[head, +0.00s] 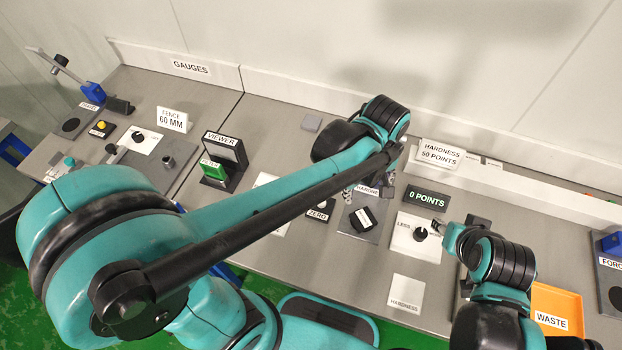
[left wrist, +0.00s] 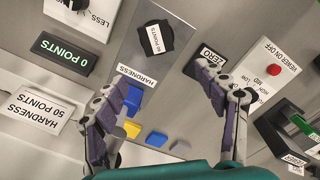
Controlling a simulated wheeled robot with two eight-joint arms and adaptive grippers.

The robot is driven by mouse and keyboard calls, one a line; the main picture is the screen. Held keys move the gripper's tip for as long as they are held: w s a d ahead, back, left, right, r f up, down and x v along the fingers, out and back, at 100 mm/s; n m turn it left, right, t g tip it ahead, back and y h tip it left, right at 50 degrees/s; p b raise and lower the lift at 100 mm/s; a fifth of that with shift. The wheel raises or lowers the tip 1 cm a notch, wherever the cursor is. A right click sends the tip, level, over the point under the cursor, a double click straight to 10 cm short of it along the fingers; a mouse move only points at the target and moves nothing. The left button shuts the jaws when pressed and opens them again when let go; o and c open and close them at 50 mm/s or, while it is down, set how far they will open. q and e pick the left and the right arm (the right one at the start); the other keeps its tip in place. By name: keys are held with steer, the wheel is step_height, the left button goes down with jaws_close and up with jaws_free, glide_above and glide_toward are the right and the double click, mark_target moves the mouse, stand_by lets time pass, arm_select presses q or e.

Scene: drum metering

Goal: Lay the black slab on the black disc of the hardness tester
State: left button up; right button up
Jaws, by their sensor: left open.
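The black slab (head: 362,218), with a white label, lies on the grey base plate of the hardness tester (head: 372,237). It also shows in the left wrist view (left wrist: 154,38). The slab seems to rest on the black disc, but both are black and I cannot clearly separate them. My left gripper (head: 368,186) is above the tester's back part, its fingers (left wrist: 168,97) wide apart and empty, clear of the slab. My left arm hides part of the tester in the head view. My right gripper (head: 453,236) is near the LESS knob; its jaws are unclear.
A display (head: 426,198) reads 0 POINTS. A ZERO button (head: 318,213) is left of the tester and a LESS knob (head: 420,233) right. A white HARDNESS pad (head: 406,292) lies in front. An orange WASTE tray (head: 560,305) stands at right.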

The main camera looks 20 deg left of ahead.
arm_select(q)
steer(key=s+a+r+m+t, duration=0.1)
steer(key=s+a+m+t, duration=0.1)
steer(key=a, duration=0.6)
steer(key=s+a+r+m+t, duration=0.2)
steer(key=s+a+m+t, duration=0.1)
steer(key=a+m, duration=0.3)
steer(key=shift+s+a+r+t, duration=0.25)
steer(key=shift+a+t, duration=0.55)
steer(key=shift+a, duration=0.35)
steer(key=shift+f, duration=0.1)
step_height(320, 180, down, 2)
steer(key=b, duration=0.2)
steer(key=shift+f+b, duration=0.2)
steer(key=shift+b, duration=0.1)
